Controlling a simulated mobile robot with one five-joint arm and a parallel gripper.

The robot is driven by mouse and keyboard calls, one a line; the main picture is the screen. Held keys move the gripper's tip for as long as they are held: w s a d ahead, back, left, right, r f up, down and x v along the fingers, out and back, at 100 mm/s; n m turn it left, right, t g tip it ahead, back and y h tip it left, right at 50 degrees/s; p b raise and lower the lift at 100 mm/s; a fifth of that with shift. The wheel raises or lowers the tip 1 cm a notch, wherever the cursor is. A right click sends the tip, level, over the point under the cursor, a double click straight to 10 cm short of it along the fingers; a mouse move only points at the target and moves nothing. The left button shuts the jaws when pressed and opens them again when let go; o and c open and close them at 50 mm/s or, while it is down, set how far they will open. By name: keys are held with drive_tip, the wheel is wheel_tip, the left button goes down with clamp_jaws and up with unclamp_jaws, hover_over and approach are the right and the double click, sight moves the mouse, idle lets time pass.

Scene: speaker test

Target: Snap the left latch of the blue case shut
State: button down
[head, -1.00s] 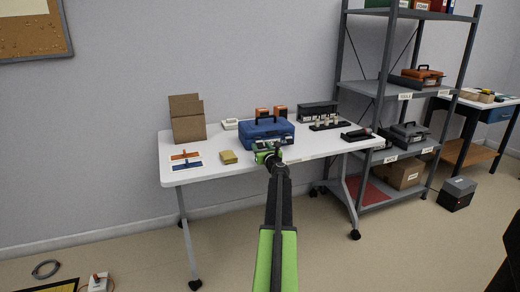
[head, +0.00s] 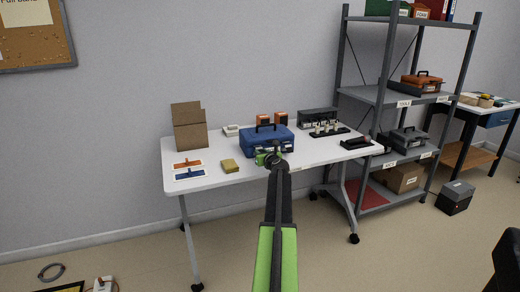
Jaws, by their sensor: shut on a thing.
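The blue case (head: 267,139) stands on the white table (head: 225,179), its lid down and its dark handle up on top. My gripper (head: 268,156) is at the case's front, left of its middle. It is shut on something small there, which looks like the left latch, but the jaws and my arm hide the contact. The latch's own position cannot be made out at this size. A pale latch-like spot shows on the front right of the case.
A yellow block (head: 229,166) and two printed cards (head: 188,169) lie left of the case. A cardboard box (head: 189,127) stands behind the cards. Orange-fronted boxes (head: 279,119) stand close behind the case. A dark rack (head: 328,130) is to its right.

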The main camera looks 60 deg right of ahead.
sight(260, 151)
drive_tip(key=r+g+y+p, duration=0.1)
drive_tip(key=p, duration=0.2)
drive_tip(key=w+d+r+g+y+p, duration=0.1)
drive_tip(key=p, duration=0.3)
drive_tip(key=shift+d+r+g, duration=0.1)
drive_tip(key=shift+r+g, duration=0.2)
drive_tip(key=shift+r, duration=0.1)
drive_tip(key=p, duration=0.1)
drive_tip(key=g+y+p, duration=0.1)
drive_tip(key=p, duration=0.1)
drive_tip(key=shift+w+d+r, duration=0.1)
drive_tip(key=shift+w+d, duration=0.1)
drive_tip(key=shift+w, duration=0.1)
drive_tip(key=shift+w+d+g+y+p, duration=0.15)
drive_tip(key=shift+g+y+p, duration=0.3)
drive_tip(key=shift+p, duration=0.5)
drive_tip(key=shift+f, duration=0.2)
drive_tip(key=c, duration=1.1)
unclamp_jaws()
